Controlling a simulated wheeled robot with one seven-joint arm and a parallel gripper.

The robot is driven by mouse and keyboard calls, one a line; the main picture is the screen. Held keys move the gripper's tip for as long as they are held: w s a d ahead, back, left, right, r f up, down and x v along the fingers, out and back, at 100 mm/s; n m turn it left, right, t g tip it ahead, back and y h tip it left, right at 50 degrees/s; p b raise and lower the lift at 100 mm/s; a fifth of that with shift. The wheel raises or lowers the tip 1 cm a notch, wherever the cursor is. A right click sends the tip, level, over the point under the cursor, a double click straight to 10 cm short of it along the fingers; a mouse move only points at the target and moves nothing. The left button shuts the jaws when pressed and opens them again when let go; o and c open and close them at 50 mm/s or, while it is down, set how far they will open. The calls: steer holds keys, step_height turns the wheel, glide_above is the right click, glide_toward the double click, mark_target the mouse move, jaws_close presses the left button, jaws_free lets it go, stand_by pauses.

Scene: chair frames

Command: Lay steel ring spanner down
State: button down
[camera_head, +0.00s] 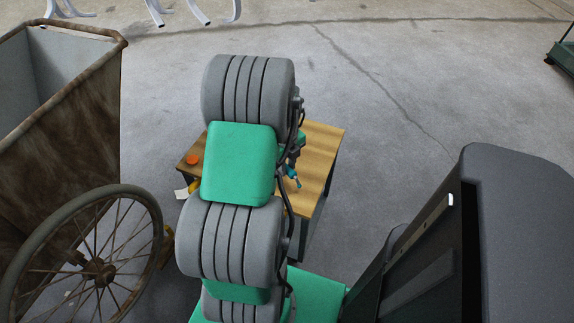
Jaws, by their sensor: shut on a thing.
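The steel ring spanner cannot be made out in this view. My arm's large grey and green links stand in front of the middle of the scene. They hide the end of the arm, so I cannot make out my gripper's fingers or what is between them. A wooden table (322,146) shows behind the arm, with its right part and a small left corner in sight. A small teal and dark item (294,180) shows at the arm's right edge, over the table top; I cannot tell what it is.
An orange round item (193,159) is on the table's left corner, with a yellow item (194,187) near its edge. A rusty cart (75,135) with a spoked wheel (97,272) stands at the left. Open concrete floor (400,90) lies behind and right of the table.

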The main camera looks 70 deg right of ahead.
steer(key=shift+f, duration=0.35)
stand_by(0.3)
steer(key=c, duration=0.8)
jaws_free()
steer(key=shift+o, duration=0.2)
steer(key=shift+r, duration=0.1)
steer(key=shift+r+p, duration=1.05)
steer(key=shift+r, duration=0.4)
step_height(320, 180, up, 6)
steer(key=p, duration=0.4)
steer(key=shift+p, duration=0.35)
